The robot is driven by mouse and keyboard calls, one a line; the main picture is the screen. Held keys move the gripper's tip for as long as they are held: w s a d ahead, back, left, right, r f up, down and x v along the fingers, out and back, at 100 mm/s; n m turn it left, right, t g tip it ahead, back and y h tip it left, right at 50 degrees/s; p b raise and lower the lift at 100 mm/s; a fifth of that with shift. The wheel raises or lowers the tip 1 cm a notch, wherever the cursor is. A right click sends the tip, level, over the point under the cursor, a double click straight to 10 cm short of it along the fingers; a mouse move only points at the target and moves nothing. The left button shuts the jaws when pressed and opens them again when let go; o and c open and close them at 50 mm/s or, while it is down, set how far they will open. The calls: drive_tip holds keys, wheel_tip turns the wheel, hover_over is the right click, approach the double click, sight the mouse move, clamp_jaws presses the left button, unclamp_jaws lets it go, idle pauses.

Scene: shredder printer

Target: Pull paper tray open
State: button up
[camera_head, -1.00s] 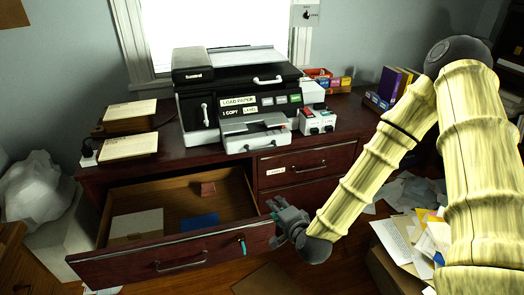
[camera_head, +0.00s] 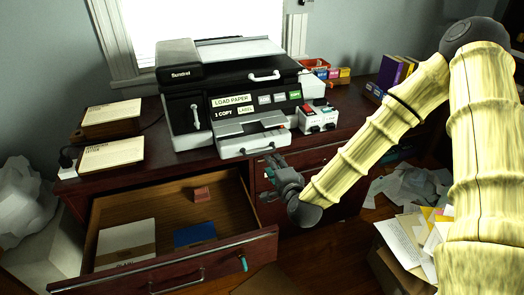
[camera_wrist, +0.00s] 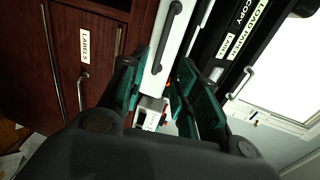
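The black and grey printer (camera_head: 235,90) stands on the desk, with labels reading "LOAD PAPER", "1 COPY" and "LABEL". Its light grey paper tray (camera_head: 236,147) juts from the lower front and has a dark handle. My gripper (camera_head: 270,166) is just below and in front of the tray's right part. In the wrist view, my gripper (camera_wrist: 163,62) has its two green-padded fingers spread apart. The tray's pale front and dark handle (camera_wrist: 165,36) show beyond and between the fingertips. I see no contact with the handle.
An open desk drawer (camera_head: 165,265) juts out at the lower left. A closed drawer marked "LABELS" (camera_wrist: 84,45) is beside my gripper. A small red and white device (camera_head: 318,118) sits right of the tray. A paper-filled box (camera_head: 400,265) stands at the lower right.

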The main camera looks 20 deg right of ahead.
sight(260, 153)
drive_tip(key=w, duration=0.3)
drive_tip(key=w+a+f, duration=0.1)
drive_tip(key=w, duration=0.2)
drive_tip(key=w+f+p, duration=0.1)
drive_tip(key=w, duration=0.2)
drive_tip(key=shift+w+a, duration=0.25)
drive_tip(key=shift+a, duration=0.05)
